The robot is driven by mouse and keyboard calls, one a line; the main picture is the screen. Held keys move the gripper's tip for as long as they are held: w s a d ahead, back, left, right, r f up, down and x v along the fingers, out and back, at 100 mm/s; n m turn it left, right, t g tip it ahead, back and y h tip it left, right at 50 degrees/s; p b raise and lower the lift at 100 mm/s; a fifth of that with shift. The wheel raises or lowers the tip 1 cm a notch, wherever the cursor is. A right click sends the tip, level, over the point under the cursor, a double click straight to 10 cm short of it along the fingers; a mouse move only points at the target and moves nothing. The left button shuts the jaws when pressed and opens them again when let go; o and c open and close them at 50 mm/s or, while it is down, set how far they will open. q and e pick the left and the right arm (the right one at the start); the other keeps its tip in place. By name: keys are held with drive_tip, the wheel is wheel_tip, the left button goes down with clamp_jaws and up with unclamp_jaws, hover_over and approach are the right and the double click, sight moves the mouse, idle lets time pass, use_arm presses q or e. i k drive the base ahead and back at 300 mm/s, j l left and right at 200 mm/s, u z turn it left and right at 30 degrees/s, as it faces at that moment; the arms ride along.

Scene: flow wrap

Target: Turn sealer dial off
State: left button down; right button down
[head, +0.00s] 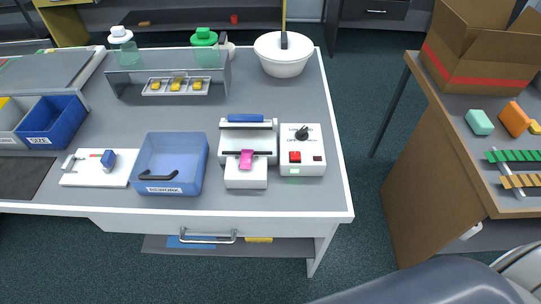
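The sealer (232,140) stands near the front right of the grey table, with a blue bar on top and a pink piece (246,158) lying across its front. Its white control box (285,145) is at its right side. The black dial (302,133) is on the upper part of the box, with small lettering to its left that seems to include OFF; I cannot tell its exact setting. Below it are a red switch (295,156), a small dark window and a small green patch that looks lit. Neither gripper shows in the head view.
A blue REWORK bin (147,182) stands left of the sealer. A white bowl (270,64) with an upright handle stands behind it. A clear guard (122,80) and a tray of yellow pieces are at the back left. A floor gap separates the right-hand table (455,130).

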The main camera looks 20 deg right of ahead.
sight(302, 134)
drive_tip(key=j+z, duration=0.2)
drive_tip(key=z, duration=0.2)
drive_tip(key=i+j+z, duration=0.1)
drive_tip(key=j+z, duration=0.4)
drive_tip(key=z, duration=0.25)
